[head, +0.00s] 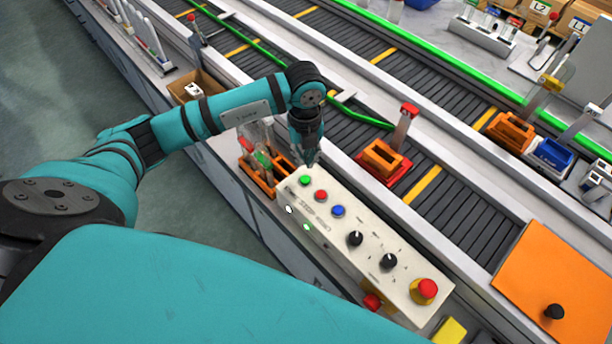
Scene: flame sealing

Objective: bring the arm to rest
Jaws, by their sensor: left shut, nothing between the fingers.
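My left arm comes in from the left in the head view, bent at the elbow, with its wrist hanging over the bench. My left gripper (309,158) points down just above the green-button end of the white control box (372,254). It is shut and empty. I cannot tell whether its tips touch the box. The box carries a green button (305,180), a red button (321,195), a blue button (338,211), two black knobs and a large red mushroom button (425,290). My right gripper is not in view.
An orange rack with glass pieces (262,180) stands close left of the gripper. An orange bin (384,160) sits on the conveyor (345,130) behind. A cardboard box (196,86) is at the left. An orange panel (550,285) lies at the right.

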